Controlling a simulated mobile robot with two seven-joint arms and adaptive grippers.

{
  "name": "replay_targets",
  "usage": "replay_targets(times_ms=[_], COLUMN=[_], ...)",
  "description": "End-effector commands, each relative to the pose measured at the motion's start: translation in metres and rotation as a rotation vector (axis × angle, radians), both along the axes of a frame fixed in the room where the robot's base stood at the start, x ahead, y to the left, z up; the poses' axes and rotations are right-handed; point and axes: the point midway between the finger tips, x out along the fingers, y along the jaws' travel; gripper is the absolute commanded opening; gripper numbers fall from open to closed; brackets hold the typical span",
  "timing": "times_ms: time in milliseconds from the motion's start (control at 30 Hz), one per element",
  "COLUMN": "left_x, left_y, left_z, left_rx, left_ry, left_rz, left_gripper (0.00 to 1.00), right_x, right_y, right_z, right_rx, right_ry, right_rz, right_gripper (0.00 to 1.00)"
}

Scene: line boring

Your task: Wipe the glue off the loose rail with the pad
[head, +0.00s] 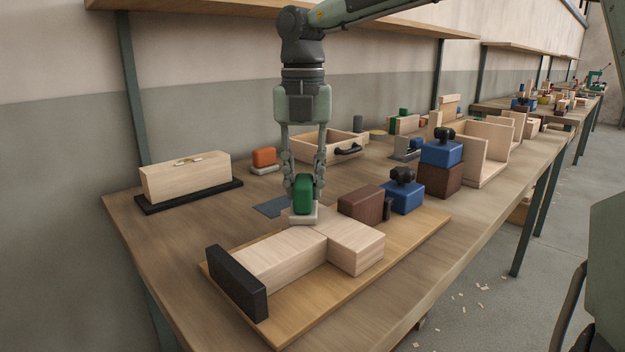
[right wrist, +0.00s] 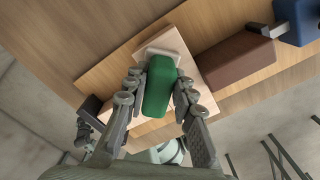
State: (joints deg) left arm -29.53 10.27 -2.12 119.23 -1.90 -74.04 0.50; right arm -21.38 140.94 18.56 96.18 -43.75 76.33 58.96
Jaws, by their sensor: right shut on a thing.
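My right gripper (head: 304,190) is shut on the green grip of a pad (head: 303,198). The pad has a pale, flat base and is upright, low at the back end of the light wood pieces (head: 285,258) on a board. I cannot tell whether its base touches the wood. The right wrist view shows the green grip (right wrist: 160,88) between both fingers (right wrist: 160,80). Another light wood rail (head: 186,181) stands on a black base at the left, with a small yellowish patch (head: 187,160) on top. I cannot tell which is the loose rail. My left gripper is not in view.
A black stop (head: 236,283) closes the board's (head: 405,250) left end. A brown block (head: 360,203) and a blue block (head: 402,197) with a black knob stand right of the pad. An orange-topped block (head: 264,157) and an open wooden box (head: 325,149) are behind. The front-left table is bare.

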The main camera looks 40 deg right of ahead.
Motion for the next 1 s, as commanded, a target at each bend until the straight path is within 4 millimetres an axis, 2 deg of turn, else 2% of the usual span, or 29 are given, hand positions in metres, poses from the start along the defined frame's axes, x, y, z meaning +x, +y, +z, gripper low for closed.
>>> replay_targets(times_ms=[400, 667, 1000], left_x=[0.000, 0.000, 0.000], left_y=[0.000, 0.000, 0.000], left_z=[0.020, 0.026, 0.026], left_rx=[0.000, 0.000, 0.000], left_ry=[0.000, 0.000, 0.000], left_rz=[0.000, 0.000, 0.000], left_gripper=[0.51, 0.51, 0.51], right_x=[-0.001, -0.001, -0.001], right_y=[0.000, 0.000, 0.000], right_z=[0.028, 0.047, 0.049], right_rx=[-0.001, -0.001, 0.000], right_ry=[0.001, 0.001, 0.001], right_rz=[-0.001, -0.001, 0.000], right_gripper=[0.00, 0.00, 0.00])
